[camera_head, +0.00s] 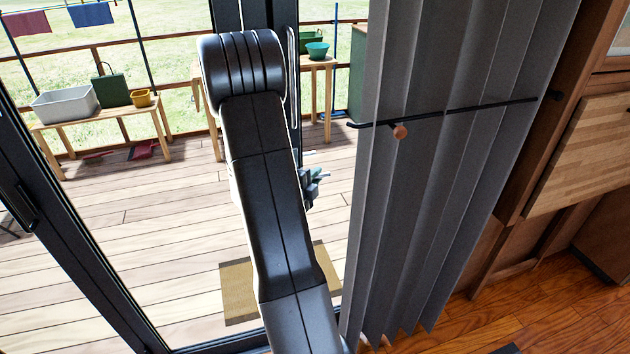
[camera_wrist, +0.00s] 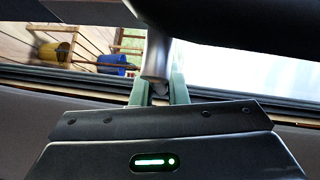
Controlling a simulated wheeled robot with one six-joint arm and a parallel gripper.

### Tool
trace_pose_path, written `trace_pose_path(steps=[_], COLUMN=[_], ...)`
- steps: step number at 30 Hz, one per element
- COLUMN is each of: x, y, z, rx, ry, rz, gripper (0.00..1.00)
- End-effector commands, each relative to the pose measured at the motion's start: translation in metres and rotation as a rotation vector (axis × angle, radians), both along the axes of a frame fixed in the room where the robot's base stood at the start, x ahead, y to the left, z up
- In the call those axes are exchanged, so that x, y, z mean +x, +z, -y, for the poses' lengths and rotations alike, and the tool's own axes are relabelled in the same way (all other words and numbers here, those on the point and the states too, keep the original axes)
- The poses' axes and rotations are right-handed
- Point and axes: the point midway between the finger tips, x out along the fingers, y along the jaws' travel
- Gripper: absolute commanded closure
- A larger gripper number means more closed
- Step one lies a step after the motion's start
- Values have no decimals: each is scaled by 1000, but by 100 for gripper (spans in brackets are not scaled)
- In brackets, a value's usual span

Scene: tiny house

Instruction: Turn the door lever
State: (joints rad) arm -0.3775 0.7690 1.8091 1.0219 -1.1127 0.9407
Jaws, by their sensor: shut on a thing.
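The door lever (camera_wrist: 157,58) shows in the wrist view as a smooth grey metal bar between the green fingertips of my gripper (camera_wrist: 158,92). My gripper is shut on it. In the head view my black arm stands before the glass door and hides most of the door's middle. A small part of my gripper (camera_head: 315,185) shows to the right of the arm. I cannot make out the lever in the head view. The dark door frame (camera_head: 288,20) runs up behind the arm.
A grey pleated curtain (camera_head: 430,170) hangs close on the right, with a thin black rod (camera_head: 470,108) across it. Outside is a wooden deck (camera_head: 130,215) with a doormat (camera_head: 237,290) and a bench (camera_head: 100,115) with containers. Bare wooden floor lies at the lower right.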

Motion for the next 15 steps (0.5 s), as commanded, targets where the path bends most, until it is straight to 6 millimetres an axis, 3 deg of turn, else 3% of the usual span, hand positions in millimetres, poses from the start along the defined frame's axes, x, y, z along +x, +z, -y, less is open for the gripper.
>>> trace_pose_path(steps=[4, 5, 8, 15], x=[0, 0, 0, 0], y=[0, 1, 0, 0], z=[0, 0, 0, 0], rx=[-2, -2, -2, -1], ry=[-1, -1, -1, -1], rz=[0, 0, -1, 0], gripper=[100, 83, 65, 65])
